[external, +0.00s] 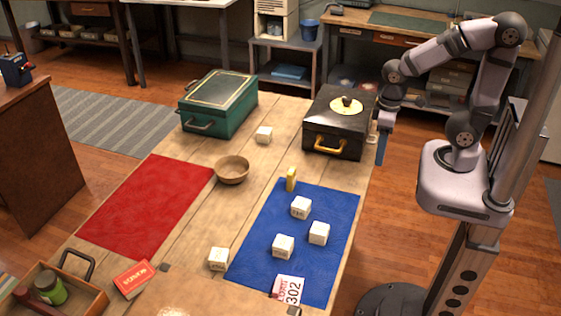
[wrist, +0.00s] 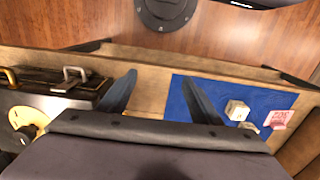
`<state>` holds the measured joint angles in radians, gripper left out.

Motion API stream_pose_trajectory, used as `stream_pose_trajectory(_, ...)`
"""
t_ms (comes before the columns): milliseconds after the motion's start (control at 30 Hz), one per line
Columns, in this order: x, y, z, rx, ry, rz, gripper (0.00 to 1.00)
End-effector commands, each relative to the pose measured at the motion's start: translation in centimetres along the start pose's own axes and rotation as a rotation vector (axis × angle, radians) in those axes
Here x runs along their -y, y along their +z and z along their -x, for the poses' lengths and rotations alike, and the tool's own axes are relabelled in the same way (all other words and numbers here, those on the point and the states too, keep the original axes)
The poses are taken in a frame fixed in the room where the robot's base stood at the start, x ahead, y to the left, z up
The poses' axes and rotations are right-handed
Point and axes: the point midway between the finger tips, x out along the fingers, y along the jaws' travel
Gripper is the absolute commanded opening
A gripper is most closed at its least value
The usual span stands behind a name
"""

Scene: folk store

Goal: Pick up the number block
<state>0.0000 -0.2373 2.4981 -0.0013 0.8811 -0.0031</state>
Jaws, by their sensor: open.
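Several white blocks with dark marks are in the external view; the marks are too small to read surely. Three are on the blue mat (external: 335,268): a rear block (external: 301,207), a right block (external: 319,233) and a front block (external: 283,246). Another block (external: 218,259) is on the wood left of the mat, and one (external: 264,135) is near the green box. I cannot tell which is the number block. My gripper (external: 383,145) is beside the table's right edge, near the black box, away from the blocks. Its fingers (wrist: 160,98) are apart and empty in the wrist view.
A black box (external: 333,148) and a green box (external: 205,118) stand at the table's far end. A wooden bowl (external: 232,170), a yellow piece (external: 291,179), a red mat (external: 150,205), a card marked 302 (external: 290,289) and a red book (external: 133,278) are also on the table.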

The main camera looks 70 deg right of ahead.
Motion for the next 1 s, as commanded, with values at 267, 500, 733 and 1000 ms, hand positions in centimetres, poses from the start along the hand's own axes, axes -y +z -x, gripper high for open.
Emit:
stream_pose_trajectory(267, -0.3, -3.1, 2.1, -0.024, -0.008, 0.0, 0.59)
stream_pose_trajectory(500, -1.0, -8.5, 3.1, -0.064, -0.019, 0.005, 0.59)
stream_pose_trajectory(733, -3.0, -17.3, 4.0, -0.136, -0.032, 0.012, 0.59)
stream_pose_trajectory(1000, -7.3, -28.8, 3.7, -0.244, -0.036, 0.031, 0.59)
